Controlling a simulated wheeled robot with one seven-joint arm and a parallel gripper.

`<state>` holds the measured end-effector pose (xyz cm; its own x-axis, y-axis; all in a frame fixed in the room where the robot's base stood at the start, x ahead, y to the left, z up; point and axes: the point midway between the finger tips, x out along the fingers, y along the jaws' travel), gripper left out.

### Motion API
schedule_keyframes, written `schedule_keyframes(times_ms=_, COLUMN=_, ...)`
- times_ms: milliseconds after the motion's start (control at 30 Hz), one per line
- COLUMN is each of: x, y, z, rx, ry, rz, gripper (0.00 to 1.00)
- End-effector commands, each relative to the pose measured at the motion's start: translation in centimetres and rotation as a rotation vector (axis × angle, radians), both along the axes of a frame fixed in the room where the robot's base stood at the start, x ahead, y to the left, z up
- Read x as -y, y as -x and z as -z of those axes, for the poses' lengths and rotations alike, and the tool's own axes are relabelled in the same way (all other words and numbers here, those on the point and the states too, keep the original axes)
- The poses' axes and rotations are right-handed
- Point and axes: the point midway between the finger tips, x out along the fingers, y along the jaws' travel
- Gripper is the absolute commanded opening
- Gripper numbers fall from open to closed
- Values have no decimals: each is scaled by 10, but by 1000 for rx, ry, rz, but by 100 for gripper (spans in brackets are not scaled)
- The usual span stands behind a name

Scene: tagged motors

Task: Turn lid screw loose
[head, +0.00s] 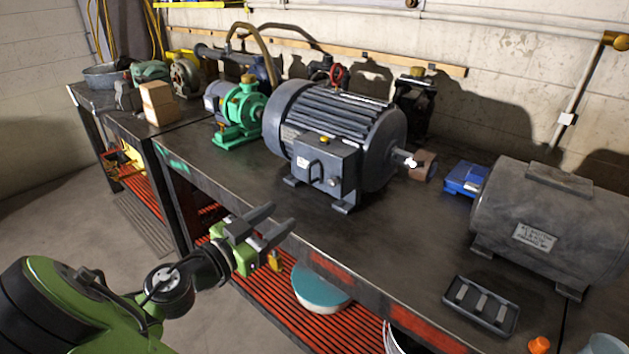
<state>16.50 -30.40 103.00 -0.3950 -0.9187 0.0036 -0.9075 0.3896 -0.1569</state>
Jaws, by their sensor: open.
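A large dark blue-grey motor (345,120) with cooling fins stands on the workbench. A terminal box (320,165) with a lid sits on its front side. Small spots show on the lid, but I cannot tell which is the lid screw. My gripper (281,220) is open and empty, its two grey fingers pointing right and up. It is at the bench's front edge, in front of and below the terminal box, apart from the motor.
A grey motor with a label plate (535,237) stands at the right, a black tray (481,306) in front of it. A green pump (240,115) is left of the blue-grey motor. A blue item (465,178) lies between the motors. The bench's front middle is clear.

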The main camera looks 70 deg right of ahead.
Motion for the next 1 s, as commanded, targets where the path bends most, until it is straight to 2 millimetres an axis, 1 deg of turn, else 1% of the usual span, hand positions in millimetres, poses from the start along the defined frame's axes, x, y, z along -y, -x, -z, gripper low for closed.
schedule_keyframes(times_ms=167, x=36, y=19, z=1, rx=3, ry=-1, rz=11, gripper=48)
schedule_keyframes(times_ms=400, x=92, y=43, z=1, rx=2, ry=-1, rz=9, gripper=48)
schedule_keyframes(times_ms=500, x=112, y=52, z=0, rx=2, ry=-2, rz=8, gripper=48)
schedule_keyframes(times_ms=600, x=127, y=57, z=1, rx=1, ry=-3, rz=4, gripper=48)
schedule_keyframes(times_ms=733, x=137, y=60, z=1, rx=1, ry=-4, rz=1, gripper=48)
schedule_keyframes(times_ms=967, x=138, y=60, z=1, rx=0, ry=-5, rz=0, gripper=48)
schedule_keyframes(times_ms=1000, x=137, y=60, z=1, rx=0, ry=-5, rz=0, gripper=44)
